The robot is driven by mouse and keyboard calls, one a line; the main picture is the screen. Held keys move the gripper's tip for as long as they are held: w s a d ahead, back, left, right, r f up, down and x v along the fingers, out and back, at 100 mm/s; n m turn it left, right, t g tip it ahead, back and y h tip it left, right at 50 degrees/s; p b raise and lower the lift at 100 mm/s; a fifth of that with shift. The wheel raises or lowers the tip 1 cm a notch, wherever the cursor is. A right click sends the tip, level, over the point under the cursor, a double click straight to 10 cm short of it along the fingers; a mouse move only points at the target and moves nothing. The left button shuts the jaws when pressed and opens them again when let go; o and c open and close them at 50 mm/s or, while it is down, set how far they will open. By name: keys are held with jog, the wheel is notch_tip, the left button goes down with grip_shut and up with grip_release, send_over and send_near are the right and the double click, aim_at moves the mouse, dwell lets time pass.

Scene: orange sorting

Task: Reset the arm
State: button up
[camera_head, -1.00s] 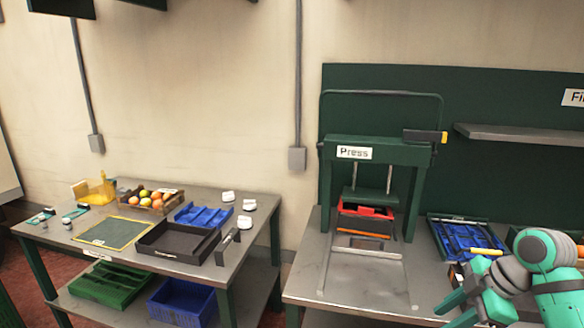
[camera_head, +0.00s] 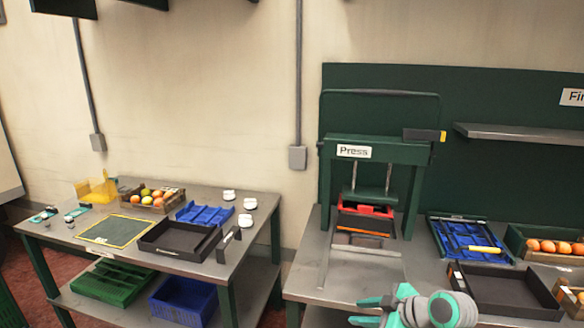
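My gripper (camera_head: 356,311) shows at the bottom edge of the head view, in front of the press table. Its two teal fingers point left and stand apart, with nothing visible between them. My teal and grey arm runs from it to the right along the bottom edge, and its lower part is cut off by the frame.
The green press (camera_head: 375,150) stands behind my gripper with a red and black box (camera_head: 364,222) in it. To the right are a blue tray (camera_head: 440,240), a black tray (camera_head: 505,292) and a crate of oranges (camera_head: 520,238). A left table (camera_head: 190,258) holds trays and fruit.

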jog(key=a+f+m+t, duration=0.25)
jog(key=a+f, duration=0.25)
jog(key=a, duration=0.3)
jog(key=a+f+m+t, duration=0.2)
jog(key=a+f+m, duration=0.25)
jog(key=a, duration=0.35)
jog(key=s+a+f+m+t+h, duration=0.25)
jog(key=s+a+f+m, duration=0.3)
jog(key=s+f, duration=0.4)
jog(key=s+f+m+h, duration=0.3)
jog(key=s+h, duration=0.1)
jog(key=s, duration=1.6)
jog(key=s+d+r+n, duration=0.1)
jog(key=s+r, duration=0.3)
jog(key=s, duration=0.4)
jog(key=s+d+r+n+t, duration=0.1)
jog(key=s+r, duration=0.4)
jog(key=s, duration=0.4)
jog(key=shift+s+d, duration=0.2)
jog(key=shift+d, duration=0.2)
jog(key=shift+r+n, duration=0.1)
jog(key=shift+n, duration=0.15)
